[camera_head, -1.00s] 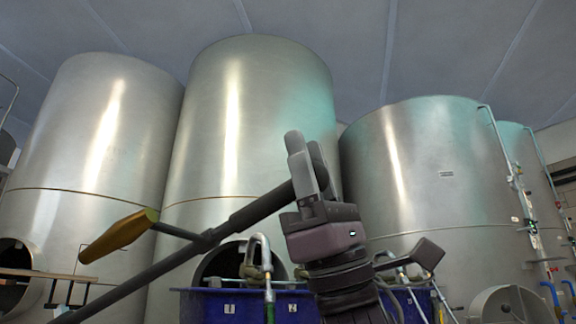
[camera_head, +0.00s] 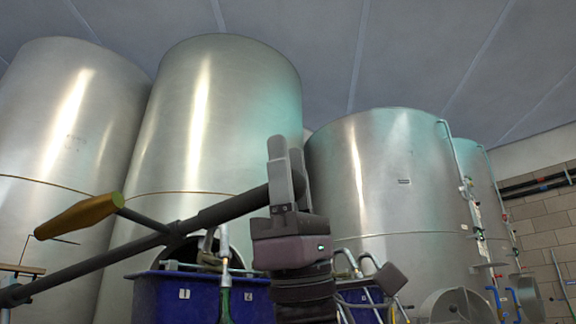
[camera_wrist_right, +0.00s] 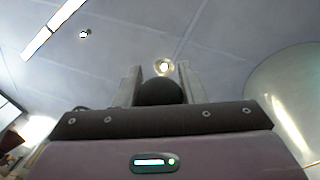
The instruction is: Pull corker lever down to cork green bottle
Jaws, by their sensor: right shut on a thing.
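The corker lever is a long dark bar (camera_head: 130,248) that slants up from the lower left to my right gripper. A brown-yellow handle (camera_head: 80,216) sticks out from it on a short side rod. My right gripper (camera_head: 287,168) points upward and is shut on the lever's upper right end. In the right wrist view, the dark round lever end (camera_wrist_right: 160,92) sits between the two fingers (camera_wrist_right: 157,80). My left gripper is not in view.
Big steel tanks (camera_head: 215,110) and (camera_head: 385,180) stand behind. Blue bins (camera_head: 180,300) with taps and hoses (camera_head: 224,262) are below and behind the lever. A brick wall (camera_head: 540,225) is at the far right. The space above the gripper looks clear.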

